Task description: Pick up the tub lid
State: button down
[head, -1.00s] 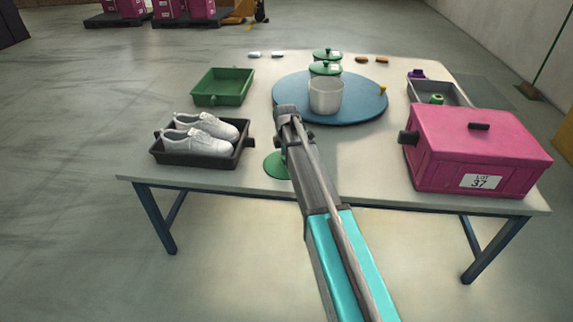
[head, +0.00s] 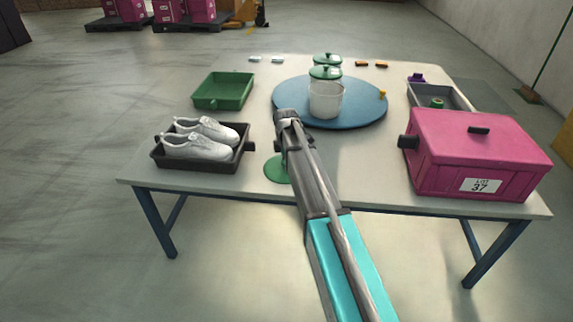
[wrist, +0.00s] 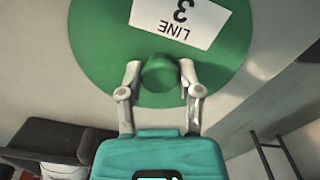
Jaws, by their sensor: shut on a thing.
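The green tub lid (wrist: 95,45) fills the upper middle of the wrist view, with a white label reading "LINE 3" and a round green knob (wrist: 160,73). In the head view the lid (head: 277,170) shows at the table's near edge, partly hidden behind my arm. My gripper (wrist: 160,80) has one finger on each side of the knob and is shut on it. I cannot tell whether the lid touches the table.
A pink box (head: 475,150) is at the right, before a grey tray (head: 450,95).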

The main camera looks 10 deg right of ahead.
jog(key=shift+r, duration=0.15)
notch_tip(320, 180, up, 2)
jog(key=shift+r+p, duration=0.1)
jog(key=shift+p, duration=1.1)
jog(key=s+r+p, duration=1)
jog(key=s, duration=0.4)
jog(key=shift+a+r, duration=0.25)
jog(key=shift+a, duration=0.2)
jog(key=shift+a, duration=0.1)
